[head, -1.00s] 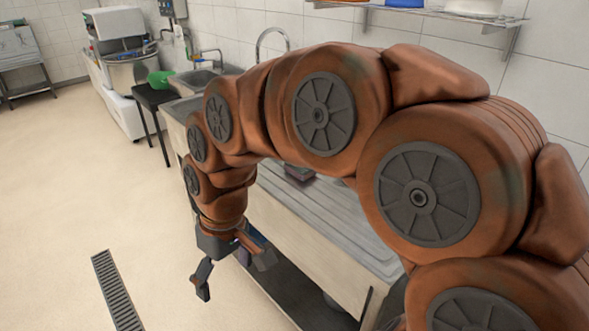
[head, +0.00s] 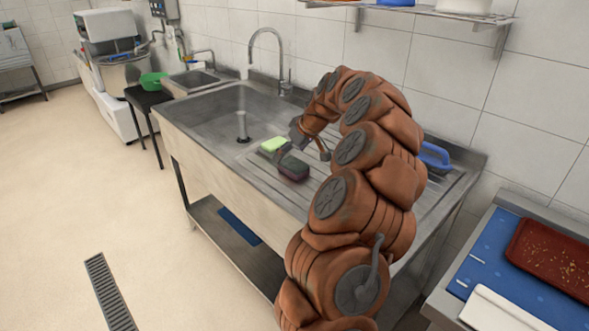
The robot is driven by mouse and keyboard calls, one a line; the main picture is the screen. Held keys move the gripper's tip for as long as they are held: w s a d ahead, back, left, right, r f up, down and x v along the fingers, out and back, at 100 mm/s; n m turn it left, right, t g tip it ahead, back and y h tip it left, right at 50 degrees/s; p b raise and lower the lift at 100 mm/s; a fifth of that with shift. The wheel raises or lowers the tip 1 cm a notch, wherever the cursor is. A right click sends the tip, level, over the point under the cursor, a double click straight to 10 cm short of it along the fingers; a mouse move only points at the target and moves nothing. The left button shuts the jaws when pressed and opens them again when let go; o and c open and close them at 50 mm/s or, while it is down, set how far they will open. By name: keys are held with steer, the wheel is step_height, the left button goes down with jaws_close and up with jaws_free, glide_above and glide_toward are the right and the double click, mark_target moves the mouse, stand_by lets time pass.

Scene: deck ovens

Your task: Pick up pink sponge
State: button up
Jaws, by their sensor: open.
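A dark sponge with a dull pink side (head: 292,170) lies on the ribbed drainboard of the steel sink unit, near its front edge. It looks like the pink sponge, though little pink shows. A light green sponge (head: 273,145) lies just behind and left of it, close to the basin. My gripper (head: 304,154) is open and empty, pointing down beside and slightly above the dark sponge, one finger near each side of its far end. I cannot tell whether a finger touches it.
The sink basin (head: 228,112) with a tall faucet (head: 281,60) is to the left. A blue object (head: 434,157) lies on the drainboard right of my arm. A counter with a blue mat (head: 492,262) and a red-brown tray (head: 556,254) is at right.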

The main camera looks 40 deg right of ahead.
glide_toward(294, 164)
steer(key=shift+w+d+f+h, duration=0.1)
steer(key=shift+w+f+h, duration=0.15)
steer(key=shift+f, duration=0.35)
steer(key=shift+w+d+f+h, duration=0.15)
steer(key=shift+w+f, duration=0.1)
steer(key=shift+f, duration=0.35)
steer(key=shift+a+p+x, duration=0.2)
steer(key=shift+p+x, duration=0.3)
steer(key=shift+x, duration=0.6)
steer(key=shift+a+p+x, duration=0.2)
steer(key=shift+p+x, duration=0.3)
steer(key=shift+x, duration=0.6)
steer(key=shift+a+p+x, duration=0.2)
steer(key=shift+p+x, duration=0.3)
steer(key=shift+x, duration=0.6)
steer(key=shift+w+f, duration=0.35)
steer(key=c, duration=0.9)
steer(key=shift+o, duration=0.2)
